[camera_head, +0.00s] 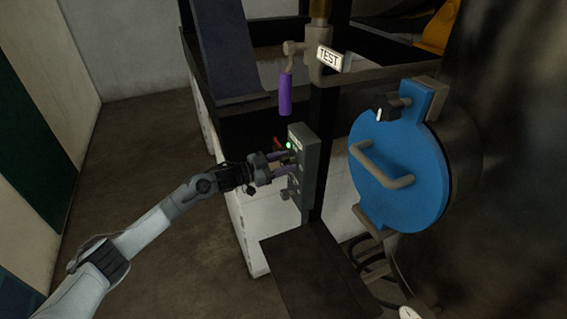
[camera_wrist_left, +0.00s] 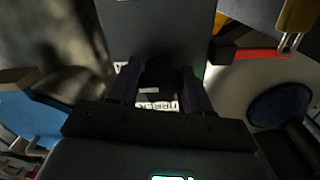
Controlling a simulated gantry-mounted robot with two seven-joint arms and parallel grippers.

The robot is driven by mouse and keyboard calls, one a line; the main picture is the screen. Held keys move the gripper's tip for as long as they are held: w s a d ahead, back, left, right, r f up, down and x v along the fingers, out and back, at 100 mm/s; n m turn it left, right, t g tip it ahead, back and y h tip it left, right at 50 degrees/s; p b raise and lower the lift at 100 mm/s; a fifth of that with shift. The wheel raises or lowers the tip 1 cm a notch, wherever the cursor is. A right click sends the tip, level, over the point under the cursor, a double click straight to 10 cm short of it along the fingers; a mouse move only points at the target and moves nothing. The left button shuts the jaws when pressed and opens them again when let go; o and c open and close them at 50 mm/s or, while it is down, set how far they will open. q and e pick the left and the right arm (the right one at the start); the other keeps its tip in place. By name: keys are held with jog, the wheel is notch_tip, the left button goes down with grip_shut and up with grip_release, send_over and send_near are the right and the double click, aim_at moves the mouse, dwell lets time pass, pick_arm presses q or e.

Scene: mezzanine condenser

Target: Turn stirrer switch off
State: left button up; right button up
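A grey control box (camera_head: 307,168) is mounted on the dark post in the head view, with a small lit green lamp (camera_head: 289,145) near its top. My left gripper (camera_head: 279,167) is at the box's front face, with its two fingers apart, one above the other. In the left wrist view, the fingers of my left gripper (camera_wrist_left: 160,88) stand on either side of a dark switch (camera_wrist_left: 158,76) on the grey panel. A white label with lettering (camera_wrist_left: 158,105) shows between them. I cannot tell whether the fingers touch the switch. My right gripper is not in view.
A purple-handled valve (camera_head: 285,93) hangs above the box beside a TEST tag (camera_head: 329,59). A blue round hatch (camera_head: 399,180) with a handle stands to the right. A red lever (camera_wrist_left: 262,54) lies near the box. Open floor is at the left.

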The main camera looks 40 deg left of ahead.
pick_arm(q)
jog(key=c, duration=0.4)
